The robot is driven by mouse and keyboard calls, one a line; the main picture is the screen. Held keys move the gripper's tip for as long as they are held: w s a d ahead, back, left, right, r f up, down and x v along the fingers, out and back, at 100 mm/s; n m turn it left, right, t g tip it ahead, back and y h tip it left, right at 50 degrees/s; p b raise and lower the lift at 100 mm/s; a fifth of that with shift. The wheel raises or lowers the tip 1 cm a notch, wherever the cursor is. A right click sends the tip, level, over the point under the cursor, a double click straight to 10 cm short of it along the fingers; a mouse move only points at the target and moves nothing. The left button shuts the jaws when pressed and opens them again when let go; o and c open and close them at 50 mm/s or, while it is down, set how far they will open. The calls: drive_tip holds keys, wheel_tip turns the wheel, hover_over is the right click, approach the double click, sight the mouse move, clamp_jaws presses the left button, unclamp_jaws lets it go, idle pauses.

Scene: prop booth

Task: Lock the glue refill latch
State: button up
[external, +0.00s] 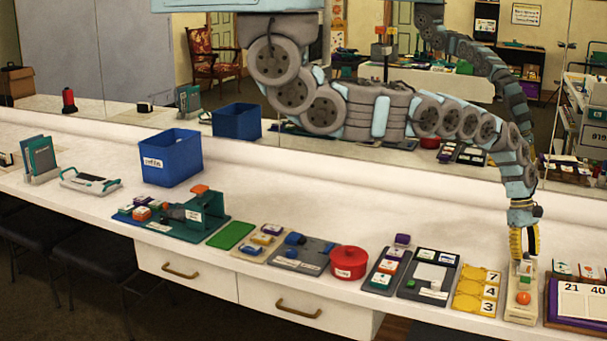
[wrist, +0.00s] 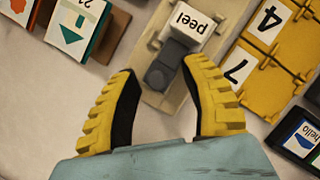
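My gripper (external: 524,250) is at the right end of the counter, low over a narrow pale wooden board (external: 521,311) with an orange round part. In the wrist view my gripper (wrist: 162,68) is open, its yellow fingers apart and nothing held. A grey block (wrist: 162,76) on the board lies just ahead of the gap between the fingertips, beside a white block marked "peel" (wrist: 192,22). I cannot tell whether the fingers touch anything. No part is readable as a glue refill latch, so I cannot tell which piece it is or its state.
Yellow number tiles (external: 476,290) stand close left of the board, and a purple-edged number board (external: 578,302) close right. Further left are a red pot (external: 348,262), a dark green device (external: 205,212) and a blue bin (external: 172,158). The counter behind the board is clear.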

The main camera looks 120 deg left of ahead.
drive_tip(key=v, duration=1.2)
idle(0.3)
drive_tip(key=shift+w, duration=0.1)
idle(0.4)
